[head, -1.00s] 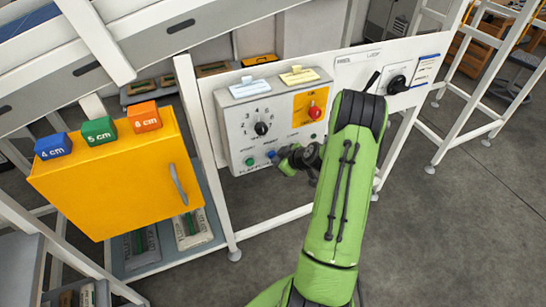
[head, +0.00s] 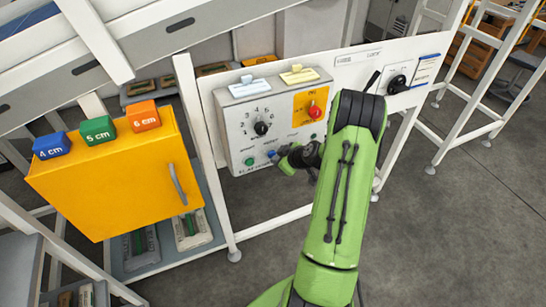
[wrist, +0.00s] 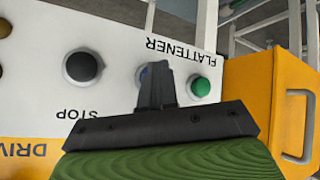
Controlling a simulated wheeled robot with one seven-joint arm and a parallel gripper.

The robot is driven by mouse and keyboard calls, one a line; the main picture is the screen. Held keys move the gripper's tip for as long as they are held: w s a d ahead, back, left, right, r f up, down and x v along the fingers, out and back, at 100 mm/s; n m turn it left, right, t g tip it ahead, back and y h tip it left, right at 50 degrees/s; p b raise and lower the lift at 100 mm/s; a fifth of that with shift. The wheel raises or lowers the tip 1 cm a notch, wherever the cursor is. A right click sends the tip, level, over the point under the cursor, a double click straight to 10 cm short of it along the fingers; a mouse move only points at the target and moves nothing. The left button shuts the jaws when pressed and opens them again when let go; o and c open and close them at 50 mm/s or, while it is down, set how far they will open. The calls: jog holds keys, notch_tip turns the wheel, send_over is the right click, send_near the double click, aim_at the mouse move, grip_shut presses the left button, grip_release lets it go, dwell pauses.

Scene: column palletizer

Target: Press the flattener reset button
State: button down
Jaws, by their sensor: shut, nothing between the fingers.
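The flattener panel is a light grey box (head: 238,118) on a white board in the head view. Along its lower edge sit a green button (head: 250,161) and a blue reset button (head: 271,154). My gripper (head: 280,156) is shut and empty, its tips close beside the blue button. The wrist view shows the panel upside down, with the green button (wrist: 200,86) right of my shut fingers (wrist: 158,72) and a dark stop button (wrist: 83,67) to their left. The blue button (wrist: 144,72) is mostly hidden behind the fingertips; I cannot tell whether they touch it.
The panel also has a dial (head: 261,128) and a red knob on a yellow plate (head: 301,102). A yellow cabinet (head: 105,185) with a handle stands left, bearing blue, green and orange blocks. White frame posts stand around.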

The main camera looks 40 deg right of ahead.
jog(key=shift+s+a+b, duration=0.25)
jog(key=shift+s+b, duration=0.15)
jog(key=shift+s, duration=0.3)
jog(key=s+b, duration=0.1)
jog(key=s, duration=0.1)
jog(key=s+a+b, duration=0.1)
jog(key=s+b, duration=0.1)
jog(key=shift+s+a, duration=0.2)
jog(key=shift+s, duration=0.2)
dwell(0.3)
jog(key=s+a+r+g, duration=0.2)
jog(key=a+r, duration=0.5)
jog(key=a, duration=0.3)
jog(key=s+a+r+g, duration=0.1)
jog(key=a+r, duration=0.6)
jog(key=a, duration=0.2)
jog(key=s+a+r+m, duration=0.2)
jog(key=s+a+r, duration=0.1)
jog(key=s, duration=0.4)
jog(key=s+a+r+m, duration=0.2)
jog(key=s+a+r, duration=0.1)
jog(key=s, duration=0.5)
jog(key=shift+a+g, duration=0.4)
jog(key=shift+a, duration=0.05)
